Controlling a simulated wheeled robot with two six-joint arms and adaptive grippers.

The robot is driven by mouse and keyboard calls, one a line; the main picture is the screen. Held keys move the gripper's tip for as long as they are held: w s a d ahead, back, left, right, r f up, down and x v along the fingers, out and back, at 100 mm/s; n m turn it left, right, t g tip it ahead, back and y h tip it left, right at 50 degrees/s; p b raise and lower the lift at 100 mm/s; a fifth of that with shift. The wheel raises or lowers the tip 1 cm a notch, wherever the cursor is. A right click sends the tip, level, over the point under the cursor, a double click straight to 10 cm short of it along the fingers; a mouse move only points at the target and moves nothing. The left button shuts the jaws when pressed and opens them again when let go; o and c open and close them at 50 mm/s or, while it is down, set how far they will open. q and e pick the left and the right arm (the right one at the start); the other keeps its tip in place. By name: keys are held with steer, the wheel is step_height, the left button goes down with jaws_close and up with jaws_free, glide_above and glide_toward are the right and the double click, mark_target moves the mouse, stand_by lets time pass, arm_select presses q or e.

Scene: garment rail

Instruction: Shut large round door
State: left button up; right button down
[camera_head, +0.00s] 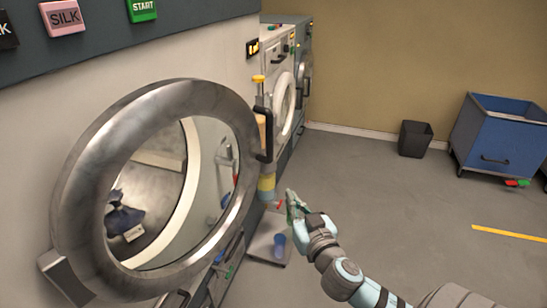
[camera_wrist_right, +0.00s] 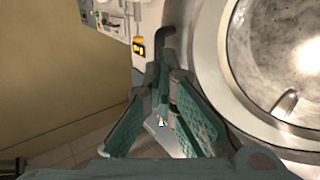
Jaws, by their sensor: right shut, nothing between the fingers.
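The large round door (camera_head: 75,205) is a thick metal ring with a glass middle, standing ajar from the washer front on a hinge block at lower left. Its dark bar handle (camera_head: 265,135) is on the right side of the ring. In the right wrist view the door ring (camera_wrist_right: 235,75) fills the right side, and the dark handle (camera_wrist_right: 165,38) rises beyond the fingertips. My right gripper (camera_head: 291,204) is shut and empty, to the right of the door and lower than the handle. It also shows in the wrist view (camera_wrist_right: 161,88). My left gripper is out of view.
Smaller machines (camera_head: 285,85) stand along the wall beyond the door. A low grey platform with a blue cup (camera_head: 279,245) is on the floor behind my right gripper. A black bin (camera_head: 415,138) and blue cart (camera_head: 500,135) stand at the back right. Floor between is clear.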

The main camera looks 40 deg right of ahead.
mark_target(269, 161)
steer(key=x, duration=0.9)
steer(key=r+p+x, duration=0.1)
steer(key=x, duration=0.4)
steer(key=shift+w+a, duration=0.1)
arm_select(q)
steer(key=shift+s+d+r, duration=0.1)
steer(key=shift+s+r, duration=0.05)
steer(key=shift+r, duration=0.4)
